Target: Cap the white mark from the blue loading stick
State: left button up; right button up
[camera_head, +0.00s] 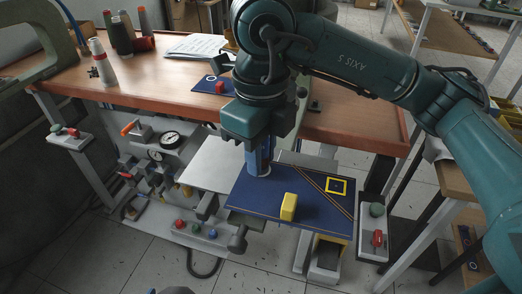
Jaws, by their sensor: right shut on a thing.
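My right gripper (257,138) comes down from above and is shut on a blue cylinder (259,158), which looks like the blue loading stick. The stick stands about upright, its lower end at the back left part of a dark blue board (262,205); I cannot tell whether it touches the board. A white ring mark (211,78) shows on a small blue mat (202,88) on the wooden table, beside a red block (220,87). On the board are a yellow block (288,207) and a yellow square outline (336,186).
The wooden table (170,75) holds several cones or spools (122,35) and papers (196,46). Gauges (171,139) and button boxes (198,232) sit below its front edge. A control box (374,225) stands right of the board.

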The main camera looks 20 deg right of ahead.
jog(key=shift+f, duration=0.1)
dwell(0.5)
jog(key=shift+r+p, duration=1.6)
jog(key=shift+r, duration=1.5)
jog(key=shift+r, duration=0.1)
